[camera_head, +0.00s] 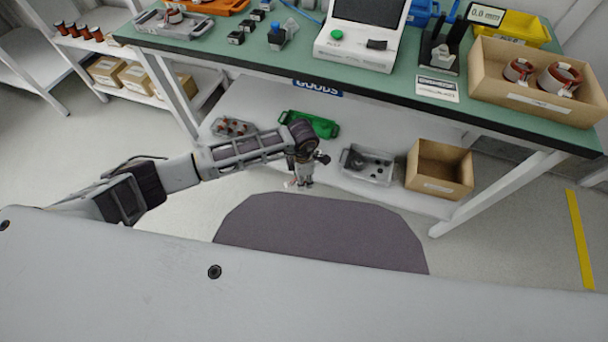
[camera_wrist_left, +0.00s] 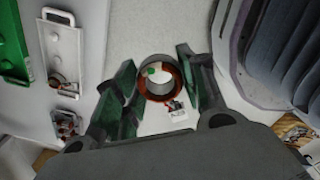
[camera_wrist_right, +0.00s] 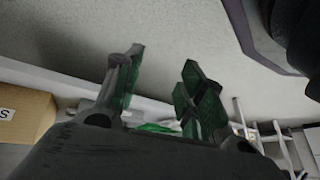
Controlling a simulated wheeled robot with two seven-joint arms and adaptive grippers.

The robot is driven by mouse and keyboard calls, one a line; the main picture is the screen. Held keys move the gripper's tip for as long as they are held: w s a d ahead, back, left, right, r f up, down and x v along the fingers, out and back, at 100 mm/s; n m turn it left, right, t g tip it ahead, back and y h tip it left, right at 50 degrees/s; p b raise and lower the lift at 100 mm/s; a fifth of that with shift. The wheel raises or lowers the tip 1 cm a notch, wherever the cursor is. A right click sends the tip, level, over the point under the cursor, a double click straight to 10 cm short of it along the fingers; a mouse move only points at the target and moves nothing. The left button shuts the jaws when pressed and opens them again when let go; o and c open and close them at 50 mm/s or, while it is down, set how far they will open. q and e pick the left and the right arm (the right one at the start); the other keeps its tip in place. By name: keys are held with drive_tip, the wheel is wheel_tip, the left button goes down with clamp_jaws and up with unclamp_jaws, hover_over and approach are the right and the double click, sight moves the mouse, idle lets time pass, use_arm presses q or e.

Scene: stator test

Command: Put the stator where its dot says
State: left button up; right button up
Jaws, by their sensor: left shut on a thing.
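My left gripper (camera_head: 301,180) hangs in front of the lower shelf, well below the bench top. In the left wrist view it (camera_wrist_left: 160,88) is shut on the stator (camera_wrist_left: 158,88), a grey ring with reddish-brown windings and a small white tag (camera_wrist_left: 178,114). A small green patch shows at the ring's upper left; I cannot tell for sure that it is the dot. On the lower shelf, a green tray (camera_head: 318,124) is behind the gripper and a grey tray (camera_head: 350,168) to its right. My right gripper (camera_wrist_right: 160,95) is open and empty; the head view does not show it.
A GOODS sign (camera_head: 318,88) is on the bench's front edge. A cardboard box (camera_head: 411,170) stands right of the grey tray. Another grey tray (camera_head: 216,128) with small parts lies left. A cardboard box (camera_head: 487,88) with stators and a white tester (camera_head: 350,55) stand on the bench.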

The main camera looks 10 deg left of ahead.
use_arm(q)
wheel_tip(320, 180, down, 16)
drive_tip(key=s+a+n+b, duration=0.1)
drive_tip(key=a+n+b, duration=0.1)
drive_tip(key=n+b, duration=0.7)
drive_tip(key=shift+a+b, duration=0.15)
drive_tip(key=shift+b, duration=0.3)
use_arm(e)
drive_tip(key=w+a+r+t+y, duration=0.1)
drive_tip(key=a+r+y, duration=0.1)
drive_tip(key=a+r, duration=0.3)
drive_tip(key=shift+w+a+r, duration=0.2)
drive_tip(key=shift+a+r, duration=0.1)
drive_tip(key=shift+r, duration=0.15)
